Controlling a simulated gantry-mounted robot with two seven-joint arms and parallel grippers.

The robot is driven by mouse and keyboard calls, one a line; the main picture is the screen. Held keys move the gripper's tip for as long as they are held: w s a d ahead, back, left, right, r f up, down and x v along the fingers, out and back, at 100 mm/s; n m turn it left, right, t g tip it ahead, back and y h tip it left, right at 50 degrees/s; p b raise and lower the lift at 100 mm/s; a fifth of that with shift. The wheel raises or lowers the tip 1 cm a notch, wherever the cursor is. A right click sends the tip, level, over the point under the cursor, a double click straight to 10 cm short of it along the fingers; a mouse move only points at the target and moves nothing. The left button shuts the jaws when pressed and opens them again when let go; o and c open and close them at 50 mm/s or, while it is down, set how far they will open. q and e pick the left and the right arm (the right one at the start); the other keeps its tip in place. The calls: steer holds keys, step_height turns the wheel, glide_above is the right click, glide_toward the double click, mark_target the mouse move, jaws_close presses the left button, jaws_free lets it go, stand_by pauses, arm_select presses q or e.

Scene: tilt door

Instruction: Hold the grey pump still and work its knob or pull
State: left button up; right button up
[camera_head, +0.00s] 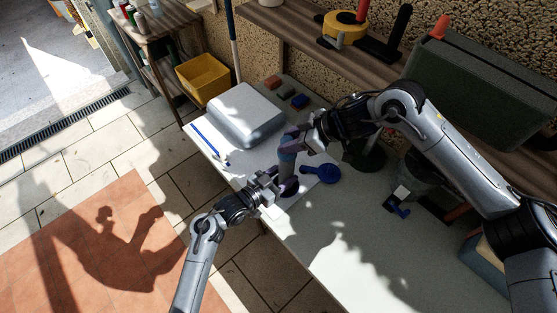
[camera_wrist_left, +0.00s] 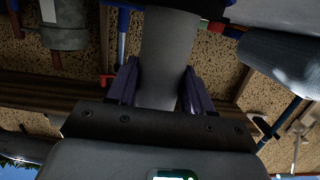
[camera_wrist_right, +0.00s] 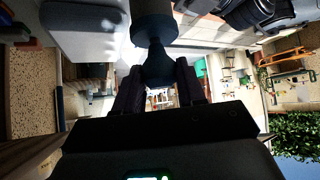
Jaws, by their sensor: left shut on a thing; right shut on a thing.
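The grey pump (camera_head: 287,163) stands near the front edge of the pale table and is partly covered by my grippers. My left gripper (camera_head: 287,186) is shut on its lower body. In the left wrist view the pump's grey body (camera_wrist_left: 170,55) fills the space between the fingers. My right gripper (camera_head: 298,140) is shut at the pump's top. In the right wrist view a dark blue-grey knob (camera_wrist_right: 158,68) on a narrow neck sits between the fingers, with the wider grey body beyond it. The pump's base is partly hidden.
A blue round-headed object (camera_head: 328,172) lies close beside the pump. A silver-grey box (camera_head: 240,115) stands behind left, with small blocks (camera_head: 288,91) near it. A blue-and-white tool (camera_head: 209,142) lies at the table's left. The table front right is clear.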

steer(key=shift+r, duration=0.1)
steer(key=shift+r, duration=4.8)
steer(key=shift+f, duration=0.15)
steer(key=shift+f, duration=5)
steer(key=shift+r, duration=5.05)
steer(key=shift+f, duration=5.15)
